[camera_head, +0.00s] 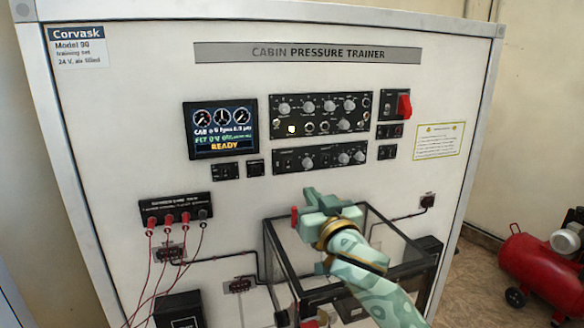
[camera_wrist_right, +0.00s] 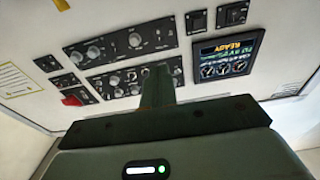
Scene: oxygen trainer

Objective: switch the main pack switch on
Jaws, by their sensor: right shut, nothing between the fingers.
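The white trainer cabinet (camera_head: 120,110) fills most of the head view. Its control panels carry knobs and small switches: an upper panel (camera_head: 320,100), a lower panel (camera_head: 290,160), and small switch plates (camera_head: 225,171) under the display. A red guard (camera_head: 404,106) covers part of a switch plate at the upper right; it also shows in the wrist view (camera_wrist_right: 72,97). Labels are too small to read, so I cannot tell which one is the main pack switch. My right gripper (camera_head: 312,196) is shut and empty, below the lower panel and apart from it. My left gripper is out of view.
A display (camera_head: 221,128) reads READY. A clear-walled box (camera_head: 385,228) stands out from the cabinet below and behind my right arm. Red cables (camera_head: 151,260) hang from a jack strip (camera_head: 176,207) at the left. A red compressor (camera_head: 530,265) stands on the floor at right.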

